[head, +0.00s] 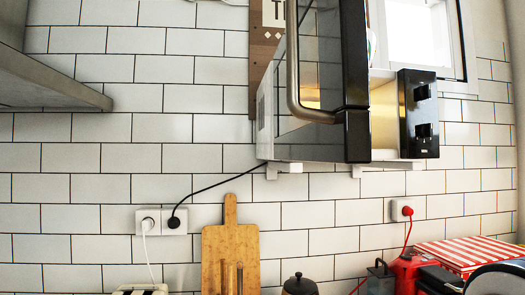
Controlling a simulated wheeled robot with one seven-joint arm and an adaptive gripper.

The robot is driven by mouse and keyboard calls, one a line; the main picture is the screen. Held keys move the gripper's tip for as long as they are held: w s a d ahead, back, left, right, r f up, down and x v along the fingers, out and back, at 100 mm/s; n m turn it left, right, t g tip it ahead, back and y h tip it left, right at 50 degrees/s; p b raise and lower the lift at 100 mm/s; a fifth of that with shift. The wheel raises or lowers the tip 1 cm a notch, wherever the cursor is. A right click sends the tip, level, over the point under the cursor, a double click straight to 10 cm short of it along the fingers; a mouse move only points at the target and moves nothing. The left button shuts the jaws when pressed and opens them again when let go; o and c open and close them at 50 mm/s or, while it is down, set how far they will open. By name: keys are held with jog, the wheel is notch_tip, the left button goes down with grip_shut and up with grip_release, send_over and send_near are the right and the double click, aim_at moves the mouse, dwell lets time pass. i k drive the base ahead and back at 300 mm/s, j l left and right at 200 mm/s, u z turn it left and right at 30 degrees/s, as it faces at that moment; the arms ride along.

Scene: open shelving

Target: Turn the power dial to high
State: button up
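A microwave (285,118) is mounted on the white tiled wall in the head view, above the counter level. Its door (355,85) stands open toward me, with a curved metal handle (292,70). The lit inside shows to the right of the door. A black control panel (404,115) at the microwave's right edge has two dark knobs, an upper one (422,92) and a lower one (424,130). I cannot read their markings or tell their settings. My gripper is not in view.
A wooden cutting board (230,250) leans on the wall below. Wall sockets (161,220) with cables, a dark kettle (299,285), a red appliance (409,268) and a striped red-white item (460,252) are low in view. A grey shelf or hood (45,85) juts in at upper left.

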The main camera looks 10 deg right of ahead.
aim_at(423, 93)
jog(key=z, duration=0.75)
jog(key=i, duration=0.35)
